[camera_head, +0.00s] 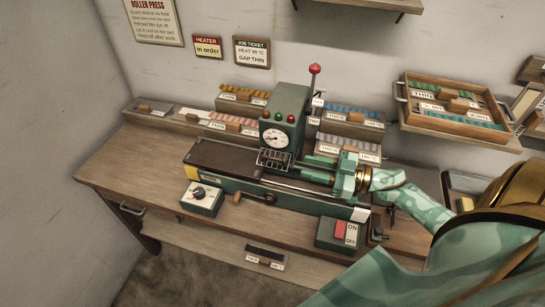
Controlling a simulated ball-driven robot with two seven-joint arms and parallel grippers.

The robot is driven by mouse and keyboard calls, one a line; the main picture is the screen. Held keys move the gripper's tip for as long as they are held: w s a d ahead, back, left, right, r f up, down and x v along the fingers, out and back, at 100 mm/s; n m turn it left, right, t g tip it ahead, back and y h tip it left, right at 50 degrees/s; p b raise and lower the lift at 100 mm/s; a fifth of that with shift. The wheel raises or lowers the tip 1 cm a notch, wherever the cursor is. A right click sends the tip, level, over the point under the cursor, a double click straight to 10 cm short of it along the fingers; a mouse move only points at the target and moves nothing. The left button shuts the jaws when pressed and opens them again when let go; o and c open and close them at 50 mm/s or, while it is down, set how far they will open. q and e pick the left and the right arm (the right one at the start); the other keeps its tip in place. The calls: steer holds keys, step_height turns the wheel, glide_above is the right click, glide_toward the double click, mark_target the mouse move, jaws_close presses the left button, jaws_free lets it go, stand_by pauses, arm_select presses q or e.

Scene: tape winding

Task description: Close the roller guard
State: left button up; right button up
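The green roller press (288,103) stands on the wooden bench, with a round gauge, coloured lamps and a red-knobbed lever (314,70). A small dark barred piece (274,159), which looks like the roller guard, sits below the gauge; I cannot tell its exact angle. A dark brown plate (222,158) covers the press bed to its left. My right gripper (308,168) reaches in from the right, over the bed's right part and just right of the barred piece. Its two green fingers appear apart, with nothing seen between them. My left gripper is out of view.
A dial box (201,199) and an ON/OFF switch box (338,234) stand at the bench's front. A crank handle (262,198) sticks out in front. Labelled trays (353,122) line the back. A wooden rack (455,103) is at right. The bench's left part is clear.

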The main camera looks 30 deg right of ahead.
mark_target(274, 159)
steer(key=x, duration=1)
steer(key=shift+w+a, duration=0.1)
steer(key=shift+w, duration=0.1)
jaws_close()
